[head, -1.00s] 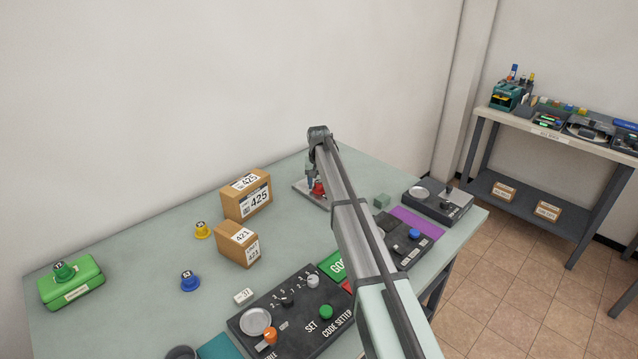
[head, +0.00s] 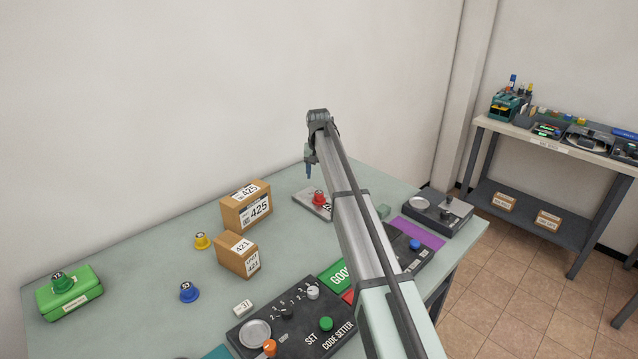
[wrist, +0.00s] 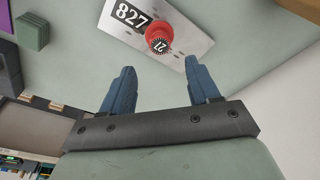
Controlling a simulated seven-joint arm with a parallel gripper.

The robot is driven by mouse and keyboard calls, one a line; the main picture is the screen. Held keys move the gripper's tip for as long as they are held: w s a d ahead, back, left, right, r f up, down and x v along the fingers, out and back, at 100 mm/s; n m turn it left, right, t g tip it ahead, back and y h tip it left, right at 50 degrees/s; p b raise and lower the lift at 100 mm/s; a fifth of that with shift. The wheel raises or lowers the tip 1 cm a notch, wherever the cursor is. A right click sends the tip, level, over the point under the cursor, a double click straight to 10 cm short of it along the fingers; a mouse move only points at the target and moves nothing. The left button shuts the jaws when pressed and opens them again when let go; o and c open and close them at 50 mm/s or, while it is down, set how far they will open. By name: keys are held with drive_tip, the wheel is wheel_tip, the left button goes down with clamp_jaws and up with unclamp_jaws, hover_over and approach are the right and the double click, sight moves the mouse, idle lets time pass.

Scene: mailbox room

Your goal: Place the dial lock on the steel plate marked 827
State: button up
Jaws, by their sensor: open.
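A red dial lock (head: 319,199), its top reading 27 in the wrist view (wrist: 158,38), stands upright on the steel plate (head: 304,199). The plate's label reads 827 in the wrist view (wrist: 190,28), and the lock sits beside that label. My gripper (head: 308,176) is above the plate, apart from the lock. In the wrist view its two blue fingers (wrist: 159,64) are spread with nothing between them. My arm hides part of the plate's right side in the head view.
Boxes marked 425 (head: 247,210) and 421 (head: 237,258) stand to the left. The code setter (head: 290,325) is in front.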

drive_tip(key=shift+s+r, duration=0.15)
drive_tip(key=shift+r, duration=1)
